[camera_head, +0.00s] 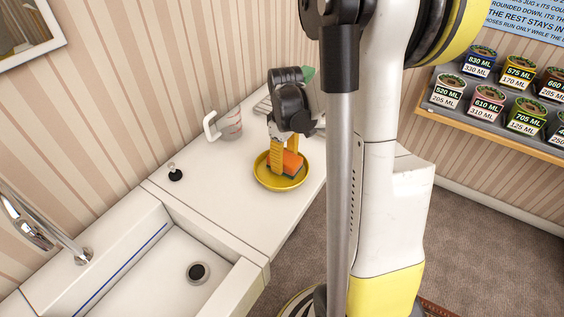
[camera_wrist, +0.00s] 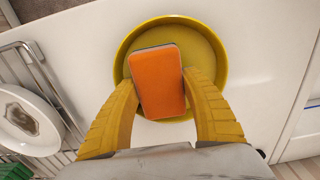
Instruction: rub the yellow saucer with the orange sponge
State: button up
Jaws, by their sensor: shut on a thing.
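The yellow saucer (camera_head: 281,180) sits on the white counter beside the sink. The orange sponge (camera_head: 292,162) is at the saucer, held between the yellow fingers of my gripper (camera_head: 284,160). In the wrist view my gripper (camera_wrist: 159,85) is shut on the sponge (camera_wrist: 157,82), one finger along each side. The sponge lies over the inside of the saucer (camera_wrist: 211,50), covering its middle. Whether the sponge's underside touches the saucer is hidden.
A measuring jug (camera_head: 229,125) and a small dark stopper (camera_head: 175,172) stand on the counter. A wire rack with a white plate (camera_wrist: 28,122) is beside the saucer. The sink (camera_head: 150,275) is at lower left. A shelf of labelled tins (camera_head: 488,100) is at right.

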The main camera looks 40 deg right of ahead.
notch_tip(320, 180, up, 6)
jog(key=p, duration=0.4)
jog(key=shift+p, duration=0.3)
jog(key=shift+r, duration=0.1)
notch_tip(320, 180, up, 3)
jog(key=shift+f+p, duration=0.1)
jog(key=shift+p, duration=1.05)
